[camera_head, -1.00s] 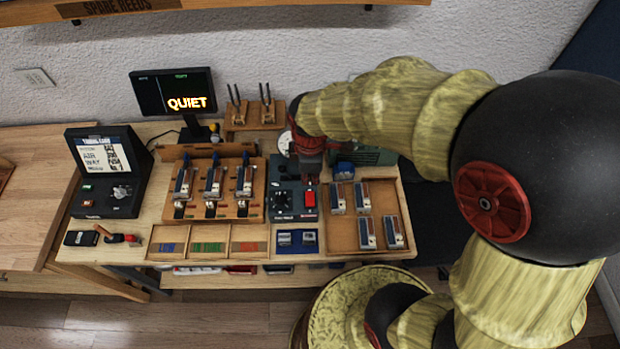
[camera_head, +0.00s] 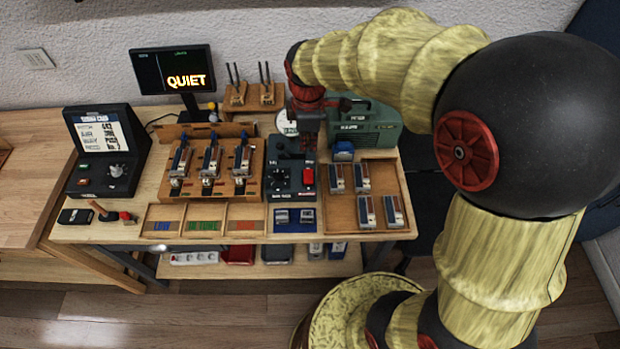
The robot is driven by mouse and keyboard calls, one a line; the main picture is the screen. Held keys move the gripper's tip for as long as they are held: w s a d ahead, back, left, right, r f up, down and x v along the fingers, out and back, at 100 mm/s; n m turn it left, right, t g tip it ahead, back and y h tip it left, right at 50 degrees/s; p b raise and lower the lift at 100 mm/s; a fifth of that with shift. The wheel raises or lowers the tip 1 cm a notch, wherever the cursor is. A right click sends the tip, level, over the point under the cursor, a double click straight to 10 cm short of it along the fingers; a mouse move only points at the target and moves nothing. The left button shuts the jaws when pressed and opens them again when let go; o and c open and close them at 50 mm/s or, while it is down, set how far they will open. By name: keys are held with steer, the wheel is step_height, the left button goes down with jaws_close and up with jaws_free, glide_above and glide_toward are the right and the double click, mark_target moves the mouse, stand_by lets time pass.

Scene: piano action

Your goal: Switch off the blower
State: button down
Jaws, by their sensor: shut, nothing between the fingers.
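A dark control box (camera_head: 283,180) with a round dial and a red switch (camera_head: 308,176) stands mid-bench. A green machine (camera_head: 372,128) with unreadable lettering stands behind it to the right, partly hidden by my arm. I cannot tell from labels which of these is the blower. My gripper (camera_head: 309,150) points down, shut and empty, over the back right part of the dark box, just behind the red switch in the picture. A gap seems to show between the fingertips and the switch. The monitor (camera_head: 175,70) reads "QUIET".
A wooden rack (camera_head: 258,168) with several reed parts stands left of the dark box. A wooden tray (camera_head: 378,182) with several similar parts lies right. A black console (camera_head: 105,150) stands far left. A small blue object (camera_head: 343,151) sits close right of my gripper.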

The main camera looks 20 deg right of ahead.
steer(key=b, duration=0.3)
glide_toward(308, 173)
steer(key=f, duration=0.4)
steer(key=w+f, duration=0.1)
steer(key=f, duration=0.1)
steer(key=shift+d+f, duration=0.1)
steer(key=shift+f, duration=0.3)
steer(key=shift+f, duration=0.1)
